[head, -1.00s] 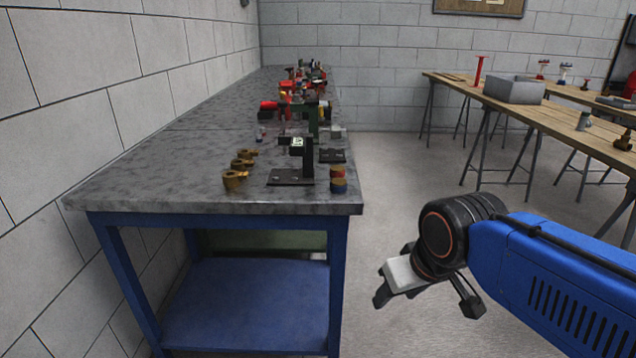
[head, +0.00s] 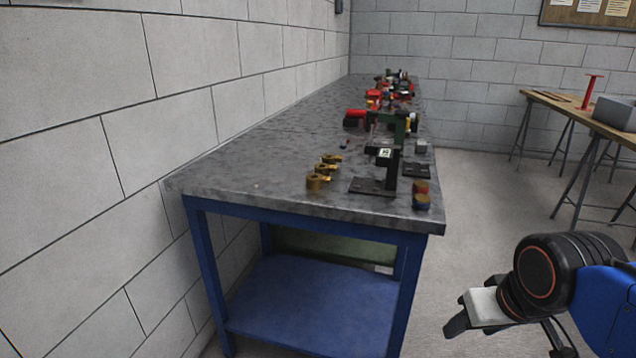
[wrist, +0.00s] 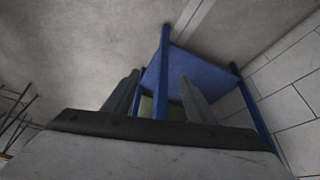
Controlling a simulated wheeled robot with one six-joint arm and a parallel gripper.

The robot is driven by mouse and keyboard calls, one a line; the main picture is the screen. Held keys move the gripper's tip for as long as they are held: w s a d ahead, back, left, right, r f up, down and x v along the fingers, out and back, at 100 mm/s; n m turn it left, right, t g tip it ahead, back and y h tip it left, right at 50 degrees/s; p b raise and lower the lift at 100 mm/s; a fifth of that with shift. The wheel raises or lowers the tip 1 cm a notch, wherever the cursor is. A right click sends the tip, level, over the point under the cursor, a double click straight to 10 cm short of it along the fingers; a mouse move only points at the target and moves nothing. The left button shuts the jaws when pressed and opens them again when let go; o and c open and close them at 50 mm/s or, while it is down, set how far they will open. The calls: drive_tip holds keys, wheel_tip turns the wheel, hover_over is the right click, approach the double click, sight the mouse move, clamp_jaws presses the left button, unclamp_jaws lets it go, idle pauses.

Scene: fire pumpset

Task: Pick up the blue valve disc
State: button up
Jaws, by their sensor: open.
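A small blue disc (head: 420,204), seemingly the blue valve disc, sits at the right front of the grey worktop (head: 260,190) in the head view. Reddish and yellowish discs (head: 421,188) show with it; whether they are stacked or one behind another is hard to tell. My gripper (head: 502,335) is at the lower right of the head view, off the bench's right side and below the worktop level. It is open and empty. In the wrist view its two fingers (wrist: 160,98) are apart, with the bench's blue frame and shelf beyond. No disc shows there.
A black stand (head: 385,170) and several brass parts (head: 322,175) are left of the discs. Red and green fittings (head: 385,120) stand farther back. A block wall runs along the bench's left. Floor is open on the right, before a wooden table (head: 560,110).

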drive_tip(key=w+a+r+m+g, duration=0.1)
drive_tip(key=w+r+m, duration=0.5)
drive_tip(key=r, duration=0.3)
drive_tip(key=w+r+m+g, duration=0.1)
drive_tip(key=w+r+m, duration=0.45)
drive_tip(key=r, duration=0.25)
wheel_tip(320, 180, up, 14)
drive_tip(key=m+g, duration=0.3)
drive_tip(key=m, duration=1)
hover_over(422, 197)
drive_tip(key=f, duration=1.1)
drive_tip(key=shift+s+a+f, duration=0.1)
drive_tip(key=shift+s+f, duration=0.1)
drive_tip(key=shift+w+f, duration=0.2)
drive_tip(key=shift+f, duration=2.85)
drive_tip(key=shift+c, duration=0.4)
drive_tip(key=c, duration=1.2)
drive_tip(key=shift+r, duration=0.15)
